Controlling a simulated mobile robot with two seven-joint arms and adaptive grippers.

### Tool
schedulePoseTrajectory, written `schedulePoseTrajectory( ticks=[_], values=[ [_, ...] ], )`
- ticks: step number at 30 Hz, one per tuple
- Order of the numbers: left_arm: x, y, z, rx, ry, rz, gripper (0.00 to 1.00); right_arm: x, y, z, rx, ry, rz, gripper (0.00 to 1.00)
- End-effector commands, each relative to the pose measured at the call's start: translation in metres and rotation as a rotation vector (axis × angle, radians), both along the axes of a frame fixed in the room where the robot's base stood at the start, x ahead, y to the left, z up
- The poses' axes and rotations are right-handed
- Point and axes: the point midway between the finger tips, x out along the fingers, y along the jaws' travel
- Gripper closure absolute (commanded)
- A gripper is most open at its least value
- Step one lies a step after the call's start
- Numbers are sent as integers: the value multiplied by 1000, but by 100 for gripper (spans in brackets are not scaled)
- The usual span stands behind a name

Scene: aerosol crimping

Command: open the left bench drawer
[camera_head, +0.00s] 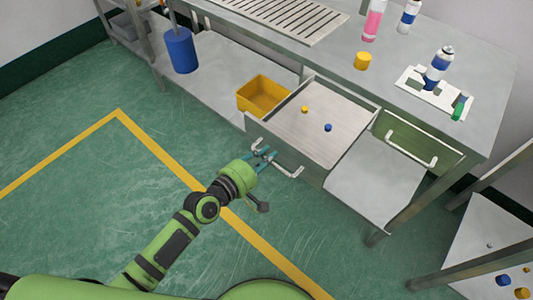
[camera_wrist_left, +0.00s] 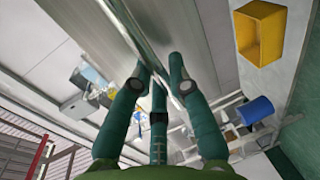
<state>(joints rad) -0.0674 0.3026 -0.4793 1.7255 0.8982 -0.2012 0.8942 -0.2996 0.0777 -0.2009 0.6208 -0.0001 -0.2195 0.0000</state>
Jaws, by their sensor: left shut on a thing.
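The left bench drawer (camera_head: 335,113) is pulled out from under the bench, its pale inside showing in the head view. A small yellow piece (camera_head: 304,109) and a small blue piece (camera_head: 327,127) lie in it. Its white bar handle (camera_head: 292,173) is on the front panel, facing my arm. My left gripper (camera_head: 265,156) is shut on the handle. In the left wrist view the metal bar (camera_wrist_left: 142,38) runs between my gripper's fingers (camera_wrist_left: 158,85), which hide part of it. My right gripper is not in view.
The right drawer (camera_head: 415,137) is shut. A yellow bin (camera_head: 263,94) and a blue container (camera_head: 181,51) stand on the lower shelf to the left. The bench top (camera_head: 335,58) holds cans and a white fixture (camera_head: 425,92). Green floor (camera_head: 90,160) in front is clear.

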Motion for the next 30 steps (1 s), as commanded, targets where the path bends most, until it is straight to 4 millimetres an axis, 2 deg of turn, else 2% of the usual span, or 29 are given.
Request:
schedulePoseTrajectory(
  ticks=[8,9,10,11,23,30],
  values=[
    [0,0,0,1,1,0,100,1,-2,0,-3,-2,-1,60],
    [0,0,0,1,1,0,74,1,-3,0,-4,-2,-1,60],
    [0,0,0,1,1,0,62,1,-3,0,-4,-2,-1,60],
    [0,0,0,1,1,0,58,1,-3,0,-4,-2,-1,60],
    [-4,3,0,1,2,0,58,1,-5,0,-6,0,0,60],
    [-38,28,8,5,2,-2,58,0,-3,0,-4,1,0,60]
  ],
)
